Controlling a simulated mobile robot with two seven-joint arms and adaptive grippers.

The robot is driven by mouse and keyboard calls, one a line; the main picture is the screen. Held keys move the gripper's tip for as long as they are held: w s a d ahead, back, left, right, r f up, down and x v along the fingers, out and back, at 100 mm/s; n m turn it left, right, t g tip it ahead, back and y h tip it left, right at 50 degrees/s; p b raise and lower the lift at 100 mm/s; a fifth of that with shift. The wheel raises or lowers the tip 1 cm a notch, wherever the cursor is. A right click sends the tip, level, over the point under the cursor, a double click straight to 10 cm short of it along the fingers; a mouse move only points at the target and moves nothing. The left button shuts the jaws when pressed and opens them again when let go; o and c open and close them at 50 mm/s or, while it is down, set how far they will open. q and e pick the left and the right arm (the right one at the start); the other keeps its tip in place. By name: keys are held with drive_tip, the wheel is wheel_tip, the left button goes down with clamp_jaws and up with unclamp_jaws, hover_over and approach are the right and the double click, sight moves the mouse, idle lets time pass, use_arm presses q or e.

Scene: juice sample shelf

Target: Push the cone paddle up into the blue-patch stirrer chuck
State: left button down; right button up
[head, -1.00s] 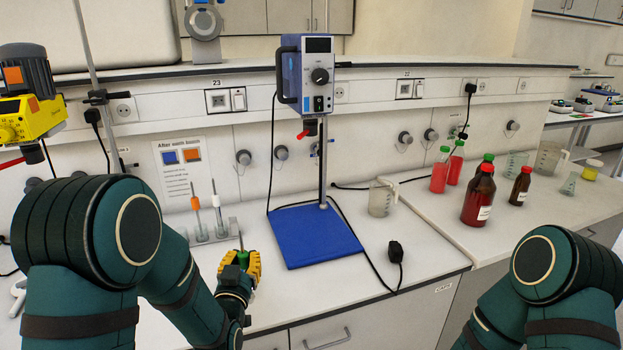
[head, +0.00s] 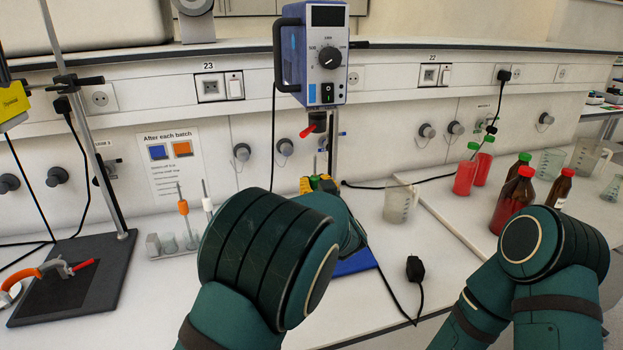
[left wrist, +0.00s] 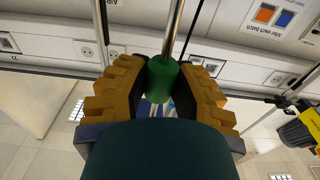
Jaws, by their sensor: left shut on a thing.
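My left gripper (head: 318,186) is shut on the green sleeve (left wrist: 165,75) of a paddle, its yellow fingers on either side. The metal shaft (left wrist: 173,28) rises from the sleeve; I take this for the cone paddle, but its lower end is hidden. The stirrer (head: 316,58) is a blue and grey box with a dial and a small blue patch (head: 312,94). Its dark chuck (head: 318,118), with a red lever (head: 307,131), hangs underneath. The held shaft points up below the chuck, with a gap seen between them. My right gripper is out of view.
A rack (head: 153,244) with orange- and white-sleeved paddles stands left. The blue base mat (head: 356,264) is partly behind my left arm. A beaker (head: 398,203), a black plug (head: 415,268) and several red bottles stand right. A second stand (head: 120,258) is far left.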

use_arm(q)
drive_tip(key=shift+d+r, duration=0.15)
drive_tip(key=shift+d, duration=0.1)
drive_tip(key=shift+s+r+p, duration=0.1)
drive_tip(key=shift+r+p, duration=0.25)
drive_tip(key=shift+r, duration=0.2)
drive_tip(key=shift+r+p, duration=1.3)
drive_tip(key=shift+r, duration=0.6)
drive_tip(key=shift+f, duration=0.1)
drive_tip(key=shift+r+p, duration=1.75)
drive_tip(key=shift+r, duration=0.4)
drive_tip(key=c, duration=0.8)
unclamp_jaws()
drive_tip(key=shift+o, duration=0.2)
